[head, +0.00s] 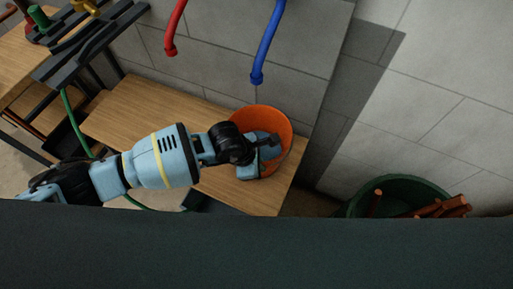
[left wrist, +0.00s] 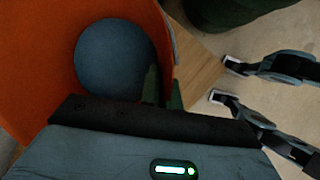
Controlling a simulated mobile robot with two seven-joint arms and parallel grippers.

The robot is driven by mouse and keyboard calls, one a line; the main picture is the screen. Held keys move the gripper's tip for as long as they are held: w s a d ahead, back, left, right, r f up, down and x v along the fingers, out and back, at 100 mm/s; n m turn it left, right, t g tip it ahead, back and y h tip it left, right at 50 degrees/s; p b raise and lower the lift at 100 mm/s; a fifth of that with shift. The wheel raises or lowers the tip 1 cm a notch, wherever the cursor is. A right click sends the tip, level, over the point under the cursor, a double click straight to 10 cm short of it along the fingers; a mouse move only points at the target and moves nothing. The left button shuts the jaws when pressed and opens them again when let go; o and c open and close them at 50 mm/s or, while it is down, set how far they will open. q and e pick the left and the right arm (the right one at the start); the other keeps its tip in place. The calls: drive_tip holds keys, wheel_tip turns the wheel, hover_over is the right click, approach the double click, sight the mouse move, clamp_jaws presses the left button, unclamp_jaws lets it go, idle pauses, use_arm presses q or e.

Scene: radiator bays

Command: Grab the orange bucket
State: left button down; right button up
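The orange bucket (head: 284,128) stands tilted-looking at the right end of the wooden bench, against the tiled wall. My left gripper (left wrist: 164,92) is at its rim; in the head view its body covers the bucket's near part. In the left wrist view the orange bucket (left wrist: 38,60) fills the upper left, with a round grey-blue area inside. The two dark green fingers stand close together on either side of the bucket's wall and appear shut on it. The fingertips are hidden in the head view.
The wooden bench (head: 140,112) is mostly clear left of the bucket. A red pipe (head: 174,28) and a blue pipe (head: 267,42) hang above. A green bin (head: 352,207) with brownish-red pieces stands at lower right. A dark rack (head: 85,48) is at upper left.

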use_arm(q)
drive_tip(key=shift+w+d+r, duration=0.1)
idle(0.3)
drive_tip(key=shift+r, duration=0.1)
drive_tip(key=shift+r, duration=1.5)
drive_tip(key=shift+s+r, duration=0.2)
drive_tip(key=shift+r, duration=0.05)
drive_tip(key=s+a+r, duration=0.1)
drive_tip(key=s+a, duration=0.2)
drive_tip(key=s, duration=1.2)
drive_tip(key=shift+s+r, duration=0.15)
drive_tip(key=shift+s, duration=0.05)
